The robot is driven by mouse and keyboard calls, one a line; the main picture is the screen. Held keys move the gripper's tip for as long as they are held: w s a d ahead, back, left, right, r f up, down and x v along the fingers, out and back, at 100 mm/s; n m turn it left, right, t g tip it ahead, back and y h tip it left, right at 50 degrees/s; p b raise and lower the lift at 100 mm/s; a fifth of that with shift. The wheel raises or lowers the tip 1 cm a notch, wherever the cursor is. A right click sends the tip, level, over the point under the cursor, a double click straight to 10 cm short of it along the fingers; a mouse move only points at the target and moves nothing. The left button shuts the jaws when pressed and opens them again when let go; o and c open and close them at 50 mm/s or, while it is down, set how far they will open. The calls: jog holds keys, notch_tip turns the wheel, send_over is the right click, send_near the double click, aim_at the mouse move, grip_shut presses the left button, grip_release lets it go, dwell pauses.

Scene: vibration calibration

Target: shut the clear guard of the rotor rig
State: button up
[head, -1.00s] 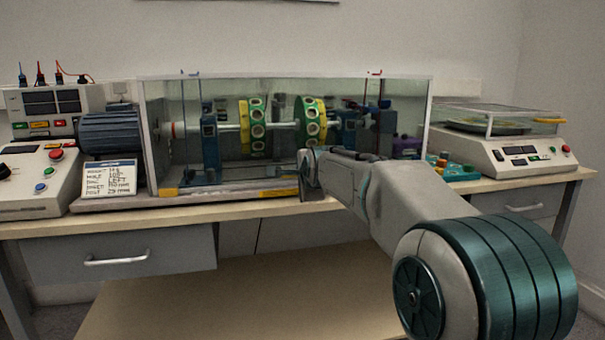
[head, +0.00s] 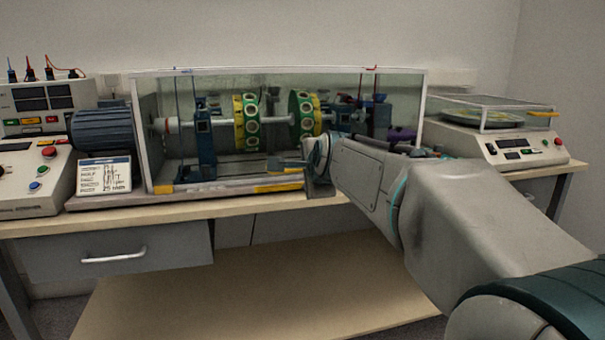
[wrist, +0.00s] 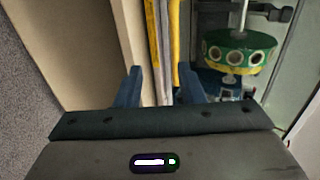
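The rotor rig (head: 207,150) stands on the bench, with two green and yellow discs on a shaft. Its clear guard (head: 422,105) shows as pale-edged panels around the rig; whether its front is covered is hard to tell. My gripper (head: 300,172) is at the front edge of the rig's base, right of its middle, and my arm hides part of the right side. In the wrist view my gripper (wrist: 161,88) has its two blue fingers apart, with the yellow-marked base edge (wrist: 176,40) beyond them. A green disc (wrist: 240,50) lies to the right. Nothing is visibly held.
A motor (head: 101,130) and a specification card (head: 104,175) are at the rig's left, beside a control box (head: 30,185). A balance-like instrument (head: 505,145) with a clear cover stands at the right. The lower shelf (head: 240,285) is bare.

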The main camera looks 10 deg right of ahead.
jog(key=v, duration=0.3)
jog(key=shift+s+r, duration=0.1)
jog(key=shift+r, duration=0.1)
jog(key=shift+a, duration=0.1)
jog(key=s+d+r+n+g+p, duration=0.1)
jog(key=s+r+n+g+p, duration=0.2)
jog(key=s+p, duration=0.6)
jog(key=s+d+r+n+g+h+p, duration=0.1)
jog(key=s+r+n+g+p, duration=0.2)
jog(key=s+n+p, duration=0.5)
jog(key=s+d+r+n+g+p, duration=0.1)
jog(key=s+r+n+g+p, duration=0.2)
jog(key=s+p, duration=0.7)
jog(key=shift+s+d+r+n+g+p, duration=0.25)
jog(key=shift+n+p, duration=1.05)
jog(key=shift+p, duration=2.75)
jog(key=shift+a+r, duration=0.1)
